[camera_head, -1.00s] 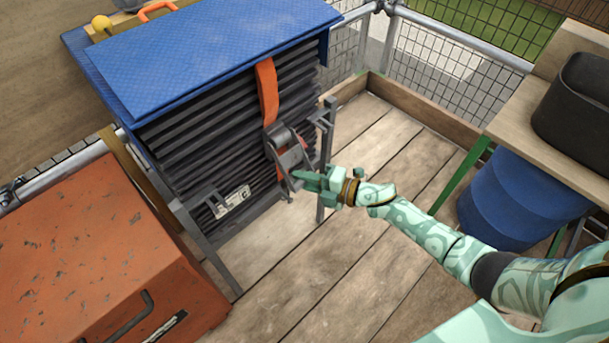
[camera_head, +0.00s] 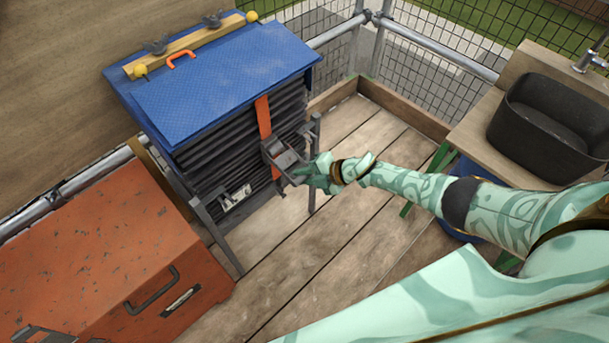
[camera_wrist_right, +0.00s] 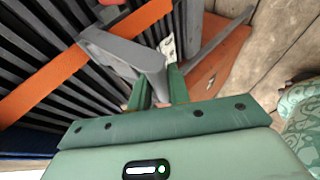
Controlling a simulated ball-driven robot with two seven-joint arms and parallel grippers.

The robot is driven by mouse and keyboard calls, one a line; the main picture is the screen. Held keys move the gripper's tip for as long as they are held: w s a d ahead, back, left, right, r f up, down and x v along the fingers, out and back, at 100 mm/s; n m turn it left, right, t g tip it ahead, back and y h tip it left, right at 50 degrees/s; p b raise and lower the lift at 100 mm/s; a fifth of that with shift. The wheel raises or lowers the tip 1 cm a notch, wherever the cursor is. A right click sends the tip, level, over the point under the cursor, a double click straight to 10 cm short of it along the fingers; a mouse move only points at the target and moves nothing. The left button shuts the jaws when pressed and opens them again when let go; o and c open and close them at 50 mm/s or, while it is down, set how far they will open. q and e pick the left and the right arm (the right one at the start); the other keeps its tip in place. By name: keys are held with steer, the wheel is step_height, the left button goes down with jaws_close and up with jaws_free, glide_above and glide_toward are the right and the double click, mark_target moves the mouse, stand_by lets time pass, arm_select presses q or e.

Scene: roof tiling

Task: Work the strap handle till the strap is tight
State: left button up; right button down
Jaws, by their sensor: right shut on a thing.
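An orange strap (camera_head: 263,117) runs down the front of a stack of dark tiles (camera_head: 214,160) under a blue cover. A grey ratchet buckle (camera_head: 279,151) sits on the strap, with its handle standing out toward my arm. My right gripper (camera_head: 309,176) is shut on the strap handle. In the right wrist view the grey handle (camera_wrist_right: 128,52) reaches between the green fingers (camera_wrist_right: 156,92), and the strap (camera_wrist_right: 90,65) crosses the tile edges beside it. Whether the strap is taut cannot be told. My left gripper is not in view.
A rusty orange chest (camera_head: 100,250) stands at the front left. A bench with a black basin (camera_head: 545,130) stands at the right. Plank floor (camera_head: 340,240) is clear between.

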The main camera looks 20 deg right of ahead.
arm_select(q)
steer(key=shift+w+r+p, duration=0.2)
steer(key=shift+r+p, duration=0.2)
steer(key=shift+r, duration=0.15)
arm_select(e)
steer(key=shift+w+d+r, duration=0.1)
steer(key=shift+r, duration=0.75)
steer(key=shift+w+r, duration=0.1)
steer(key=c, duration=1.3)
jaws_free()
steer(key=shift+s+d+r+p, duration=0.15)
steer(key=shift+s+p, duration=0.15)
arm_select(q)
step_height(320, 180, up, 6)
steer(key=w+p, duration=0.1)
steer(key=p, duration=0.5)
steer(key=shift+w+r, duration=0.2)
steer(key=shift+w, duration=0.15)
arm_select(e)
steer(key=v, duration=1.5)
steer(key=shift+d, duration=0.2)
steer(key=shift+s, duration=0.15)
